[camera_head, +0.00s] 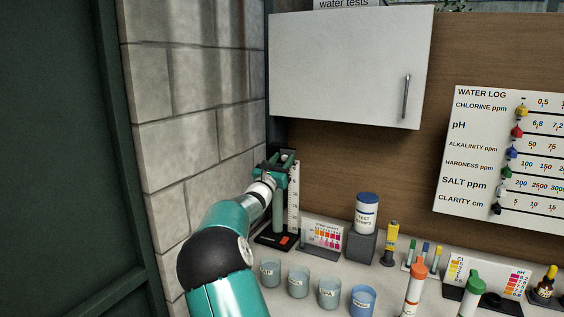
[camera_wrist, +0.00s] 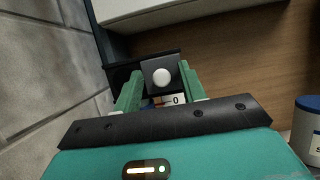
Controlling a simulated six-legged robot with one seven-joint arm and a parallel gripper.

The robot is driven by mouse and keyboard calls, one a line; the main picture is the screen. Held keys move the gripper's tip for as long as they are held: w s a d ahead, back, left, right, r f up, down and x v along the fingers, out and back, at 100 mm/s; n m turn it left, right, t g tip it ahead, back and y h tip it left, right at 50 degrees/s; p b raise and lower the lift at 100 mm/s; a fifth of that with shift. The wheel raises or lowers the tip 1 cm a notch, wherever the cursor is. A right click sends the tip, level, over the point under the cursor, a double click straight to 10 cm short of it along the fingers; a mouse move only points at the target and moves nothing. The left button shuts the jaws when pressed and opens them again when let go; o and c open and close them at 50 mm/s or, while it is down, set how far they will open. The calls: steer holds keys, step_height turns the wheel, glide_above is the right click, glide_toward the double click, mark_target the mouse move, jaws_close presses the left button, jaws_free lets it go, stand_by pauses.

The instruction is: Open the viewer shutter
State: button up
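A tall black viewer stands in the corner by the tiled wall, with a white scale (camera_head: 293,198) down its side and a black base (camera_head: 280,240) bearing an orange-red patch. In the wrist view, a dark square shutter plate (camera_wrist: 149,72) with a round white knob (camera_wrist: 162,77) sits at the viewer's top. My gripper (camera_head: 273,166) is at the viewer's upper part and hides much of it in the head view. In the wrist view, the green fingers of my gripper (camera_wrist: 160,88) stand apart on either side of the plate. Whether they touch it I cannot tell.
A white wall cabinet (camera_head: 345,65) hangs close above and to the right. Several labelled cups (camera_head: 298,282), a colour chart (camera_head: 322,236) and a test-strip jar (camera_head: 366,214) stand on the counter. The tiled wall (camera_head: 190,130) is close on the left.

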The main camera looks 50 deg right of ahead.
steer(key=v, duration=1.3)
steer(key=shift+a+f, duration=0.2)
steer(key=shift+a, duration=0.1)
steer(key=shift+s, duration=0.1)
steer(key=shift+s, duration=0.1)
steer(key=s+a+f+m+g+y, duration=0.2)
steer(key=s+a+m+g+y, duration=0.15)
steer(key=s+m, duration=0.35)
steer(key=s+a+f+m+g+y, duration=0.3)
steer(key=s+a+m+y, duration=0.2)
steer(key=s+m, duration=0.15)
steer(key=s+a+f+m+t+y, duration=0.1)
steer(key=s+a+y, duration=0.3)
steer(key=a, duration=0.7)
steer(key=s+a+f+m+t+y, duration=0.1)
steer(key=s+a+m+t+y, duration=0.2)
steer(key=a, duration=0.8)
steer(key=s+a+f+m+t+y, duration=0.1)
steer(key=s+a+m+t+y, duration=0.1)
steer(key=s+a+y, duration=0.4)
steer(key=a+m, duration=0.1)
steer(key=a, duration=0.4)
steer(key=shift+s+a+m, duration=0.25)
steer(key=shift+s+m, duration=0.05)
steer(key=shift+m, duration=0.05)
